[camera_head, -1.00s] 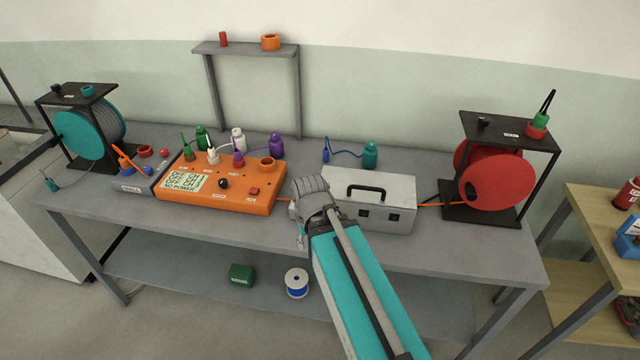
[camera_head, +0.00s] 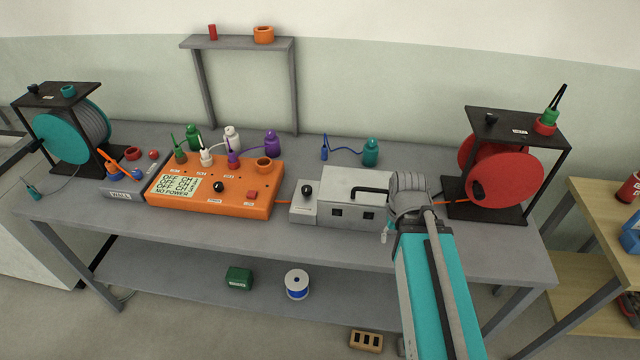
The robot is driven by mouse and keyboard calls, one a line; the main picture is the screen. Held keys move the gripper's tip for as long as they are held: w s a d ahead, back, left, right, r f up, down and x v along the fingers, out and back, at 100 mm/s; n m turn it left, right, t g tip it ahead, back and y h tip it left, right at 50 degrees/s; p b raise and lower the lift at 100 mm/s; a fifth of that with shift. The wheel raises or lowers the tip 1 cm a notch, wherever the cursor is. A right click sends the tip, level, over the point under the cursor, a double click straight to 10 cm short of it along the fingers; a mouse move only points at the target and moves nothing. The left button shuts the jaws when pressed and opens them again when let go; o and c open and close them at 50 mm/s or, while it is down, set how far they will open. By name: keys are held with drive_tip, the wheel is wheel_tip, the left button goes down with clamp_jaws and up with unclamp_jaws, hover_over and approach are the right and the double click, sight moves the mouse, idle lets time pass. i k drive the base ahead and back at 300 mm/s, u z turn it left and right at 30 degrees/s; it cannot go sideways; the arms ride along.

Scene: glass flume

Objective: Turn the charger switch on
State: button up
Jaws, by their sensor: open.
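The orange charger (camera_head: 258,206) stands on the left half of the bench. Its display (camera_head: 178,186) shows several "OFF" lines and "NO POWER". A black knob (camera_head: 219,187) and a red button (camera_head: 252,195) are on its top. To its right, a small grey box (camera_head: 303,214) carries another black knob (camera_head: 307,191). I cannot read its label, nor tell which control is the charger switch. My gripper (camera_head: 386,234) shows only in small part beside my wrist, in front of the right end of the grey metal case (camera_head: 345,190). It is open and appears empty, apart from both knobs.
Several coloured bottle-shaped plugs, such as a purple one (camera_head: 272,143), stand behind the charger. A teal reel (camera_head: 60,138) is at left and a red reel (camera_head: 505,175) at right. A raised shelf (camera_head: 236,43) stands behind. The bench's front strip is clear.

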sight(306, 189)
drive_tip(key=z, duration=0.45)
drive_tip(key=k, duration=1.3)
drive_tip(key=u, duration=0.35)
drive_tip(key=i, duration=1)
